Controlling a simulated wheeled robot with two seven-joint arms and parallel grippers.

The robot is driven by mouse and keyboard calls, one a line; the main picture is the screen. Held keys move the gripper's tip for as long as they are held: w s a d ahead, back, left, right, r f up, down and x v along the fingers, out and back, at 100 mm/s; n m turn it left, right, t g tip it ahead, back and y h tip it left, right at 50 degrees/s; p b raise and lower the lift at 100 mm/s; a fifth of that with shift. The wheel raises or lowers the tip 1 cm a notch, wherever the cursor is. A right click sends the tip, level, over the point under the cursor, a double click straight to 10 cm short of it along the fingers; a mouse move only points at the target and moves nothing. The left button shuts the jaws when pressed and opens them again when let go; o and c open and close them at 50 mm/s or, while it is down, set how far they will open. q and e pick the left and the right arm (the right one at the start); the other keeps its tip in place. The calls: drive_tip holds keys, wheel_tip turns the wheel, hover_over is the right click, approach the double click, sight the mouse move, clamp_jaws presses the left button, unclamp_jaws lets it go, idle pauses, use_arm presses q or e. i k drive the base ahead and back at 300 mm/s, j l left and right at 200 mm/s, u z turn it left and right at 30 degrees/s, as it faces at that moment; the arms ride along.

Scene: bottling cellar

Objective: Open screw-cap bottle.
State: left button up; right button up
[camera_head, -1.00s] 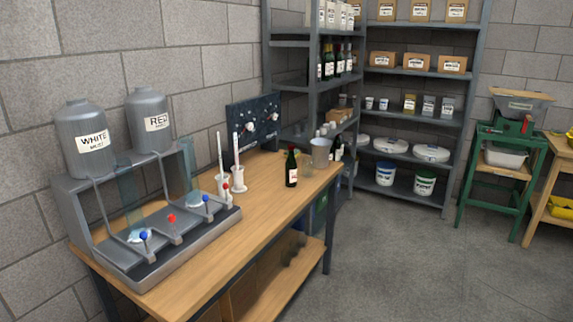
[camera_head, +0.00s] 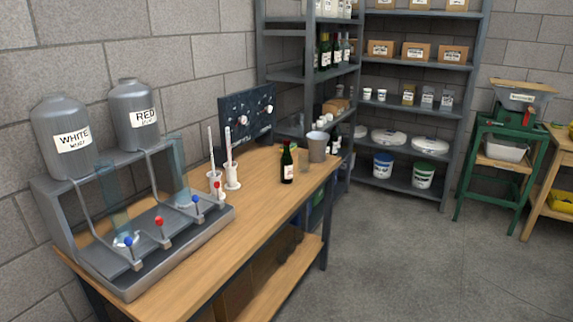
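A dark green bottle (camera_head: 287,164) with a white label and a dark red top stands upright on the wooden workbench (camera_head: 237,217), near its far end. I cannot tell at this size whether its top is a screw cap. Several more dark bottles (camera_head: 333,52) stand on a shelf of the grey rack behind. Neither of my grippers shows in the view, and nothing is touching the bottle on the bench.
A grey metal cup (camera_head: 316,147) stands just behind the bottle. White measuring cylinders (camera_head: 231,175) and a dispenser with WHITE and RED tanks (camera_head: 135,116) take up the left side. Bare bench lies in front of the bottle. The floor (camera_head: 400,250) at right is clear.

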sight(286, 160)
drive_tip(key=i+l+u, duration=0.1)
drive_tip(key=i+l, duration=0.2)
drive_tip(key=i+l+u, duration=0.15)
drive_tip(key=i+l, duration=0.15)
drive_tip(key=i+l+u, duration=0.1)
drive_tip(key=i+l, duration=0.2)
drive_tip(key=i+l+u, duration=0.1)
drive_tip(key=i+l, duration=0.2)
drive_tip(key=i+l+u, duration=0.1)
drive_tip(key=i+l, duration=0.15)
drive_tip(key=l, duration=0.25)
drive_tip(key=i+l+u, duration=0.15)
drive_tip(key=l, duration=0.25)
drive_tip(key=i+l+u, duration=0.1)
drive_tip(key=i+l, duration=0.2)
drive_tip(key=l, duration=0.15)
